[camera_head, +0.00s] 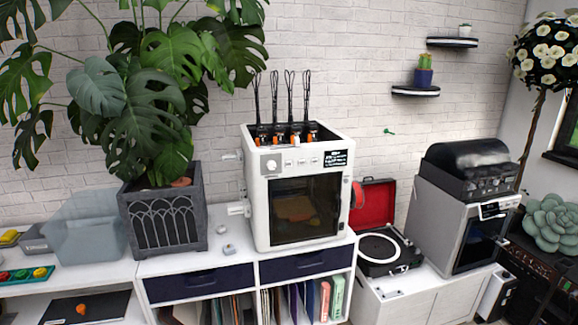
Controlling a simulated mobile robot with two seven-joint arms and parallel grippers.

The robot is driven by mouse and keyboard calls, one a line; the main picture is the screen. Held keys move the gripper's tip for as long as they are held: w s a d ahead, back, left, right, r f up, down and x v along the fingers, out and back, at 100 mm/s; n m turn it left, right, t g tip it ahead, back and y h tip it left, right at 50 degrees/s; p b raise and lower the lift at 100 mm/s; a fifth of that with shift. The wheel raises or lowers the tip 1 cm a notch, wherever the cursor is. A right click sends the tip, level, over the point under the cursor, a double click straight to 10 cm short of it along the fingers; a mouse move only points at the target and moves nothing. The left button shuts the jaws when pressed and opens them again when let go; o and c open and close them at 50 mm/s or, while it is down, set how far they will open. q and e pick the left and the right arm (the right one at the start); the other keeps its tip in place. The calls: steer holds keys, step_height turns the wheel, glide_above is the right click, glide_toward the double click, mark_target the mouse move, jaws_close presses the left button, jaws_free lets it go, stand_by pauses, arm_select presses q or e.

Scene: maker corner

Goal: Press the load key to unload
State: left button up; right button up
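A white box-shaped machine (258,215), which looks like a 3D printer, stands on the white cabinet in the middle of the head view. Its dark front window (304,210) is shut, and something orange-brown shows dimly inside. Above the window is a panel with a round grey dial (271,166), a row of small keys (302,162) and a small dark display (336,158). The key labels are too small to read, so I cannot tell which is the load key. Neither of my grippers is in view.
A potted monstera (165,225) and a translucent bin (85,228) stand left of the machine. A red-lidded record player (385,250) and a silver appliance (440,215) stand right. Small grey items (229,249) lie on the white top. Space before the machine looks clear.

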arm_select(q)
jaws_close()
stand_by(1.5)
